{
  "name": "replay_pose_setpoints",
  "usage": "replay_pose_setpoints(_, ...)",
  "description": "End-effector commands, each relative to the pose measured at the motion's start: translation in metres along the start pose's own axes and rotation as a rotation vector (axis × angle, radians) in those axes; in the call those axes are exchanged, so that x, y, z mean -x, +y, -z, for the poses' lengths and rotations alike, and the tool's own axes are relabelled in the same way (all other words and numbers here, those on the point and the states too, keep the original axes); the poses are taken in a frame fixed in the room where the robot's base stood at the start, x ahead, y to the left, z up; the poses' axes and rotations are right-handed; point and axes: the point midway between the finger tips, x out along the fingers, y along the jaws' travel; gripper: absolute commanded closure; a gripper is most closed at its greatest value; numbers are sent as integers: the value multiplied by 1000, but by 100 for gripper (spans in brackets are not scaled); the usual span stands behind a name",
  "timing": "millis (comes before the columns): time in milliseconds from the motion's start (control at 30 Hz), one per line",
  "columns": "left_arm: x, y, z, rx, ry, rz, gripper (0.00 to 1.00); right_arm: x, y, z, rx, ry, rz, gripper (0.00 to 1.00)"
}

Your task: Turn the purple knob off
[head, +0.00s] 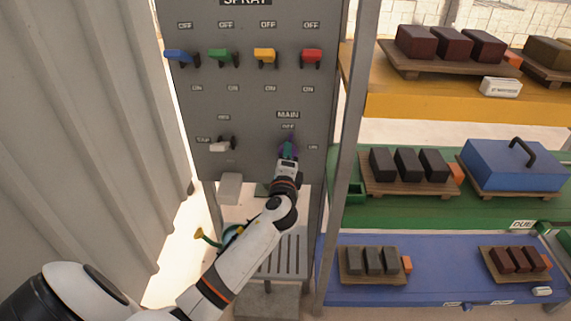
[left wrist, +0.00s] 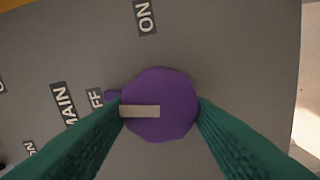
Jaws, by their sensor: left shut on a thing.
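The purple knob (left wrist: 165,88) is round, with a pale pointer bar (left wrist: 140,111) running from its middle toward the side of the OFF label (left wrist: 97,98). An ON label (left wrist: 145,16) is at the top of the left wrist view. In the head view a little of the purple knob (head: 291,140) shows below the MAIN label (head: 288,115), mostly hidden by my gripper. My left gripper (head: 288,149) is shut on the knob, and its green fingers (left wrist: 160,108) press on opposite sides of it. My right gripper is not in view.
The grey panel (head: 255,105) also carries blue (head: 180,56), green (head: 220,55), yellow (head: 265,55) and red (head: 311,56) switches, and a white one (head: 220,145) lower left. A shelf post (head: 350,150) and block shelves (head: 420,206) stand on the right. A corrugated wall (head: 90,130) is on the left.

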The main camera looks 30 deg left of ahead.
Motion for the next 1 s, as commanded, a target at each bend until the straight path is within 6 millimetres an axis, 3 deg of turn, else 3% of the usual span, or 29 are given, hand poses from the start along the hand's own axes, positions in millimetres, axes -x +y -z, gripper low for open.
replay_pose_setpoints(400, 0, -2, -1, 185, 0, 2, 75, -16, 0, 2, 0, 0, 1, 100)
replay_pose_setpoints(967, 0, -2, 0, 211, 0, 2, 75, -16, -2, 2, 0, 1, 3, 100)
replay_pose_setpoints(1000, 0, -2, 0, 211, 0, 2, 45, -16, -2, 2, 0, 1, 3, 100)
